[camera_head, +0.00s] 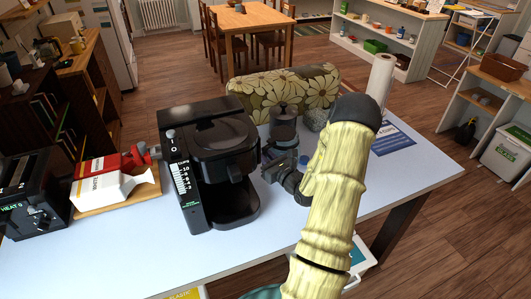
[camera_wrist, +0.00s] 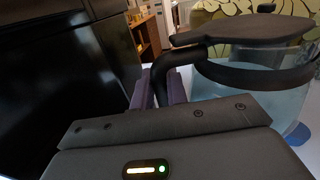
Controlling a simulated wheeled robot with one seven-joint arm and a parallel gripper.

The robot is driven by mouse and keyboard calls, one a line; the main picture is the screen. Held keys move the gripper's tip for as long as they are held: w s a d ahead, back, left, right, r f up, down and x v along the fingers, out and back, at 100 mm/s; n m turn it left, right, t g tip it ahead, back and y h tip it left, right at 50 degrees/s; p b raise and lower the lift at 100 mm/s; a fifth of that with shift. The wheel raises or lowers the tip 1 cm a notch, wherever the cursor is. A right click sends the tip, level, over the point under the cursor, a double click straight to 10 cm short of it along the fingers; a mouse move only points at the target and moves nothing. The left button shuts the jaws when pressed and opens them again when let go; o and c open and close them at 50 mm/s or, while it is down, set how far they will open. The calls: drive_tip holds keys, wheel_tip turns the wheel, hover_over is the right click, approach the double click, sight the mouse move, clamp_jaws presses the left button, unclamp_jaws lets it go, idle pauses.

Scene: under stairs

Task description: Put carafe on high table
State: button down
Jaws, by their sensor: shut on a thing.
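The carafe, a clear glass vessel with a dark lid and black handle, is at the right in the wrist view (camera_wrist: 245,103). In the head view the carafe (camera_head: 284,128) is just right of the black coffee maker (camera_head: 212,140), apart from it. My gripper (camera_head: 281,165) is shut on the carafe's handle; the purple-grey fingers (camera_wrist: 160,86) pinch it in the wrist view. The carafe looks upright. My gripper and arm hide its lower part, so I cannot tell whether it touches the light-topped table (camera_head: 130,250). Which table is the high one is not clear.
A patterned bread-shaped cover (camera_head: 285,88), a paper towel roll (camera_head: 380,78) and a blue sheet (camera_head: 393,139) are behind and right. A toaster (camera_head: 35,195), a white carton (camera_head: 105,190) and a red item are left. A wooden table (camera_head: 245,20) with chairs stands farther back.

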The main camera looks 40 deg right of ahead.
drive_tip(key=shift+r, duration=0.1)
drive_tip(key=shift+f, duration=0.25)
drive_tip(key=shift+d+f, duration=0.1)
drive_tip(key=shift+f, duration=1.55)
drive_tip(key=c, duration=1.4)
unclamp_jaws()
drive_tip(key=shift+f, duration=0.1)
drive_tip(key=s+b, duration=0.3)
drive_tip(key=s, duration=0.9)
drive_tip(key=shift+s, duration=0.1)
